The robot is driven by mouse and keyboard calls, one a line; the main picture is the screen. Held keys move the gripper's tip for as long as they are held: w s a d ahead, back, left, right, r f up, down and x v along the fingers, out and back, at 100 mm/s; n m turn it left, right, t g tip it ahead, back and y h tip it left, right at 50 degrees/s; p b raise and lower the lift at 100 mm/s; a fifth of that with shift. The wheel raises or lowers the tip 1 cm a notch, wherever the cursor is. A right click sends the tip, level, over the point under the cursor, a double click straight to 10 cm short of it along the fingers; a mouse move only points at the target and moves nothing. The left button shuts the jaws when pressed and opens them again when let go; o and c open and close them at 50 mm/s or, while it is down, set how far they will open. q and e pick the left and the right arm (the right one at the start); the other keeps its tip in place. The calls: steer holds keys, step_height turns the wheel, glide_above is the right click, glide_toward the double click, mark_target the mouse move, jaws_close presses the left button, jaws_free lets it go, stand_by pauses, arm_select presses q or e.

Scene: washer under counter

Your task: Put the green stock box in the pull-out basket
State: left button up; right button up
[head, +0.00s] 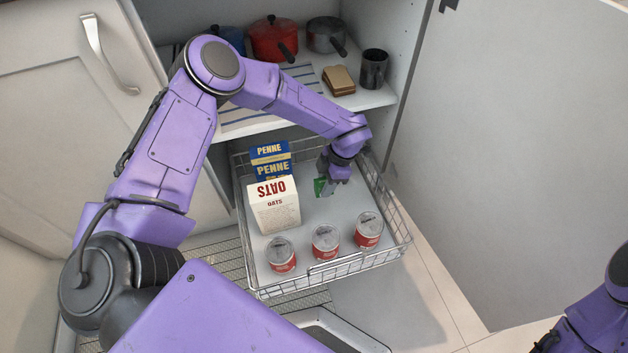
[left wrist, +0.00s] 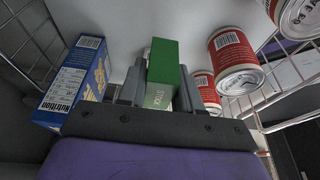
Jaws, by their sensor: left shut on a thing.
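The green stock box (head: 320,187) shows as a small green patch at my left gripper (head: 325,184) in the head view, inside the outline of the pull-out wire basket (head: 400,240). In the left wrist view the green box (left wrist: 163,65) stands between the two fingers, and the left gripper (left wrist: 158,95) is shut on it. Much of the box is hidden by the gripper in the head view. I cannot tell whether its base touches the basket floor. Part of my right arm shows at the lower right of the head view, but its gripper is not visible.
In the basket are a blue penne box (head: 271,160), a white oats carton (head: 274,204) and three red-labelled cans (head: 325,242). Pots, bread and a dark cup (head: 373,68) stand on the shelf above. An open door (head: 510,150) is at the right.

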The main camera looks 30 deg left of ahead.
arm_select(q)
steer(key=shift+f, duration=0.6)
step_height(320, 180, down, 10)
steer(key=b, duration=0.4)
steer(key=shift+r, duration=0.4)
arm_select(e)
steer(key=f, duration=0.4)
steer(key=shift+s+a+f, duration=0.15)
steer(key=shift+s+f, duration=0.1)
steer(key=shift+f, duration=0.1)
arm_select(q)
steer(key=o, duration=1.1)
steer(key=shift+c, duration=0.2)
steer(key=shift+r, duration=0.2)
steer(key=p+v, duration=0.3)
steer(key=v, duration=0.8)
steer(key=shift+r+p, duration=0.3)
steer(key=shift+p, duration=0.1)
arm_select(e)
steer(key=r, duration=0.4)
steer(key=shift+w, duration=0.2)
